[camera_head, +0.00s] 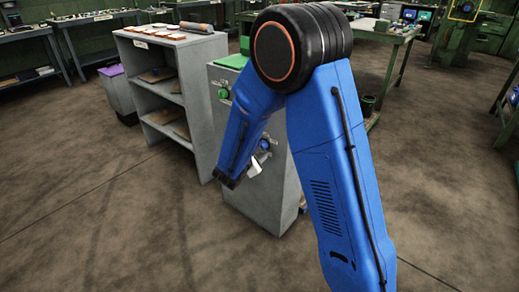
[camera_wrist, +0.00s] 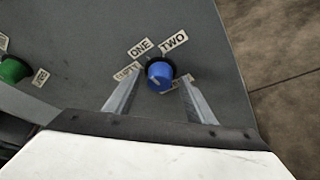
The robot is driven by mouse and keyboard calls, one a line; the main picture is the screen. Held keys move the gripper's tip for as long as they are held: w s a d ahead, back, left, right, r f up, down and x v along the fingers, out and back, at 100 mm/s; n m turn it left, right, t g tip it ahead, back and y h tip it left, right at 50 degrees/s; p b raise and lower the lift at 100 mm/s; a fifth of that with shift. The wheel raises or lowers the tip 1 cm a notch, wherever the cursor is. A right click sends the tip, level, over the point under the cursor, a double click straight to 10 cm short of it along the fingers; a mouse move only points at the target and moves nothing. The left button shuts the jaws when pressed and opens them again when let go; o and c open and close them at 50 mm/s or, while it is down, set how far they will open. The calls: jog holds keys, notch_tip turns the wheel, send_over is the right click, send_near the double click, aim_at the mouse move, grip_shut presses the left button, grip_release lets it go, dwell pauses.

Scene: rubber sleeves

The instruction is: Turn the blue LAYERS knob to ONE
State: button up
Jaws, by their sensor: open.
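The blue knob (camera_wrist: 160,74) is on a grey panel in the wrist view. A ONE label (camera_wrist: 140,47) is above and left of it, and a TWO label (camera_wrist: 174,41) above and right. Two more labels, left of and behind the knob, are partly hidden or hard to read. A pale mark shows on the knob's face, but where it points is unclear. My gripper (camera_wrist: 159,80) is open, one finger on each side of the knob, apparently not touching. In the head view the blue knob (camera_head: 265,144) is on the cabinet front beside my gripper (camera_head: 254,170).
A green knob (camera_wrist: 14,69) with its label is on the same panel at left. The grey cabinet (camera_head: 262,192) stands beside an open grey shelf (camera_head: 203,88). A bin (camera_head: 117,92) with a purple top is further left. The floor in front is clear.

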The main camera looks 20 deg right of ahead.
jog(key=v, duration=1.7)
jog(key=shift+s, duration=0.25)
jog(key=s+d+r+m+g, duration=0.3)
jog(key=s+d+m+g, duration=0.15)
jog(key=s+d, duration=0.4)
jog(key=s+d+r+m+g, duration=0.2)
jog(key=s+d+m+g, duration=0.3)
jog(key=d, duration=0.6)
jog(key=s+a+r+m+t+y, duration=0.1)
jog(key=s+m+y, duration=0.3)
jog(key=s, duration=0.4)
jog(key=s+a+r+m+t+y, duration=0.1)
jog(key=s+r+m+y, duration=0.3)
jog(key=s, duration=0.4)
jog(key=shift+a+m+t+y, duration=0.25)
jog(key=shift+m+t+y, duration=0.1)
jog(key=shift+m+y, duration=0.35)
